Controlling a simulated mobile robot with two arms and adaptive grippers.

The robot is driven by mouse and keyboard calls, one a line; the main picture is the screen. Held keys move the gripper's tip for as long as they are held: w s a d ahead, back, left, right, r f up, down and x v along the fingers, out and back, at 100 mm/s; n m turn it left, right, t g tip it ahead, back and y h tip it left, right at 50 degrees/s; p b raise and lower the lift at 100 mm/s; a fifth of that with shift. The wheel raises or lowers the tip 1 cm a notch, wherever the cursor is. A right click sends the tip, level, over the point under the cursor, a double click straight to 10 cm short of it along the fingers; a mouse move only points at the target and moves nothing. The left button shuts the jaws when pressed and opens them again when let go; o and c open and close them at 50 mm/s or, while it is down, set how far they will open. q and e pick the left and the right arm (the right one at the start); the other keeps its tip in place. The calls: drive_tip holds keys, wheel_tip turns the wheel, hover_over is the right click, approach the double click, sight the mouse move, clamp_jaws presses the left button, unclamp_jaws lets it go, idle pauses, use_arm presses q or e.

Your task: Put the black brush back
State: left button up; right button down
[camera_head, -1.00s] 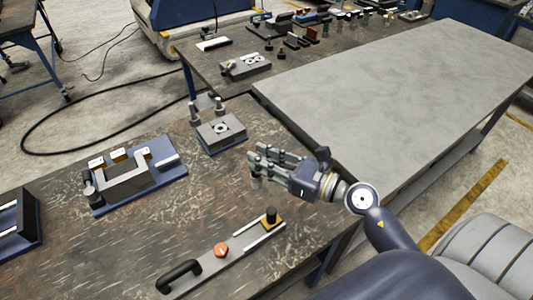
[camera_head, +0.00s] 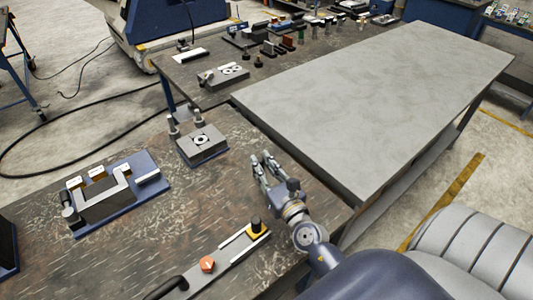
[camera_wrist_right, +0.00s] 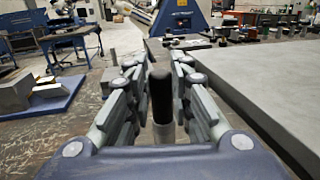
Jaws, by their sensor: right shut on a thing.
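My right gripper (camera_head: 264,160) is over the dark worktable, to the right of the grey block fixture (camera_head: 187,153), and points away from me. In the right wrist view its fingers (camera_wrist_right: 160,85) are closed in around an upright black-topped cylinder with a grey lower part, which I take to be the black brush (camera_wrist_right: 161,92). The brush's lower end is hidden by the gripper body, and it is hard to make out in the head view. The fixture has a round ring on its top and two grey posts behind. My left gripper is not in view.
A blue plate with a grey bracket (camera_head: 110,195) lies at the left. A long tray (camera_head: 215,262) with a red-orange knob and a black-topped yellow block lies in front. A bare grey table (camera_head: 370,100) stands at the right. Several small parts stand on the back bench.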

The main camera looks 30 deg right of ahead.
drive_tip(key=w+d+f+b, duration=0.4)
drive_tip(key=w+d+b, duration=0.2)
drive_tip(key=w+d, duration=0.1)
drive_tip(key=shift+w+f+b, duration=0.25)
drive_tip(key=shift+w+b, duration=0.15)
drive_tip(key=shift+w, duration=0.4)
drive_tip(key=shift+d, duration=0.1)
drive_tip(key=shift+f, duration=0.2)
drive_tip(key=c, duration=1.4)
unclamp_jaws()
drive_tip(key=shift+c, duration=0.2)
drive_tip(key=shift+r, duration=0.1)
